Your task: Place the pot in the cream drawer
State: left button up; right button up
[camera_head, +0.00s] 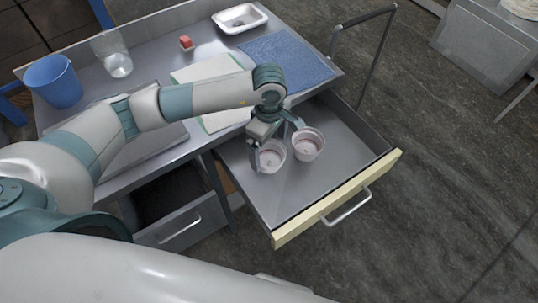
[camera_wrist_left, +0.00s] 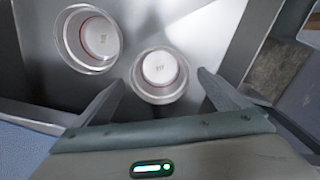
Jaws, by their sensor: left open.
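The cream-fronted drawer (camera_head: 345,200) is pulled open, with a grey interior. Two small whitish pots with pinkish insides stand upright on its floor. The nearer pot (camera_head: 271,157) is partly hidden by my left gripper (camera_head: 276,143), which reaches down into the drawer. The other pot (camera_head: 309,145) stands just to the right, outside the fingers. In the left wrist view, one pot (camera_wrist_left: 160,72) lies between and just beyond my open fingertips (camera_wrist_left: 160,83). The other pot (camera_wrist_left: 90,40) is at upper left. My right gripper is out of view.
A dark lower drawer (camera_head: 185,222) is open at left. The drawer's right side is free.

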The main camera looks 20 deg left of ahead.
pick_arm(q)
notch_tip(320, 180, up, 7)
jog(key=b, duration=0.2)
jog(key=shift+f, duration=0.15)
dwell(1.4)
